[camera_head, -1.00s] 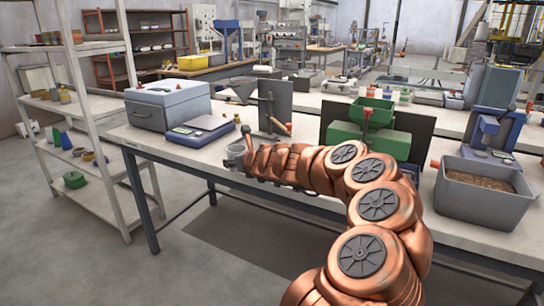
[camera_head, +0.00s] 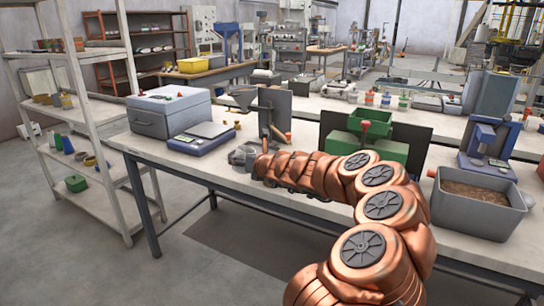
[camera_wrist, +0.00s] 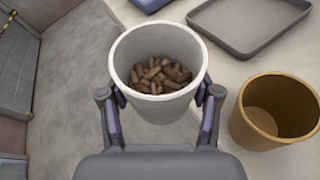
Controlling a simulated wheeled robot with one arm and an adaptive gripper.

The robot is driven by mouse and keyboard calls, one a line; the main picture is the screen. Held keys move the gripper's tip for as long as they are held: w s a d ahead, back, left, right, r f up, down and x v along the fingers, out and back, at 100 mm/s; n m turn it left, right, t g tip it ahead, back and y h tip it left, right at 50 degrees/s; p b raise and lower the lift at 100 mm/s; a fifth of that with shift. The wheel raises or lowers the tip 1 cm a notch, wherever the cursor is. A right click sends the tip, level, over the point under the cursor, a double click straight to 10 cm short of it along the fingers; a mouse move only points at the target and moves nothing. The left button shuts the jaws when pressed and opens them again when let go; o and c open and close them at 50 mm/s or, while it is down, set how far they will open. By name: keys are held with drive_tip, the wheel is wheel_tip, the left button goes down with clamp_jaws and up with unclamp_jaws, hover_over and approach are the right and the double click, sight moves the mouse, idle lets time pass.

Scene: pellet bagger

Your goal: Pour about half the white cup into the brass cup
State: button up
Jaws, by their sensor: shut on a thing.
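The white cup (camera_wrist: 156,42) is upright between the two fingers of my gripper (camera_wrist: 160,92) in the wrist view. My gripper is shut on its sides. Brown pellets lie in the bottom of the white cup. The brass cup (camera_wrist: 288,92) stands upright on the bench to the right of the held cup, apart from it. Its visible inside looks empty; its right edge is cut off by the frame. In the head view my arm hides most of this area, and I cannot make out the brass cup there.
A grey tray (camera_wrist: 215,38) lies beyond the cups on the pale bench. In the head view, a blue scale (camera_head: 200,139) and a grey box (camera_head: 168,112) stand to the left. A grey bin of brown pellets (camera_head: 470,215) and a green machine (camera_head: 365,142) are to the right.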

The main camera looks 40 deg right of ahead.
sight(246, 148)
drive_tip(key=shift+s+d+r+p, duration=0.1)
drive_tip(key=shift+d+r+p, duration=0.15)
drive_tip(key=shift+r+p, duration=0.4)
drive_tip(key=shift+s+d+m+t+b, duration=0.1)
drive_tip(key=shift+m+t+b, duration=0.2)
drive_tip(key=shift+d, duration=0.15)
drive_tip(key=shift+s+d+r+m+t+p, duration=0.25)
drive_tip(key=shift+r+m+t+p, duration=0.1)
drive_tip(key=shift+m+p, duration=0.2)
drive_tip(key=shift+s+d+r+m+t+y+p, duration=0.15)
drive_tip(key=shift+d+r+m+y+p, duration=0.15)
drive_tip(key=shift+r+p, duration=0.25)
drive_tip(key=shift+s+d+r+m+t+y+p, duration=0.15)
drive_tip(key=shift+r+m+y+p, duration=0.1)
drive_tip(key=shift+r+p, duration=0.3)
drive_tip(key=shift+d+f+m+t+b, duration=0.15)
drive_tip(key=shift+f+m+t+b, duration=0.2)
drive_tip(key=shift+f+m+b, duration=0.45)
drive_tip(key=shift+r+m, duration=0.3)
drive_tip(key=shift+r, duration=0.2)
drive_tip(key=shift+r+m+t+b, duration=0.6)
drive_tip(key=shift+m+t, duration=0.1)
drive_tip(key=shift+m, duration=0.4)
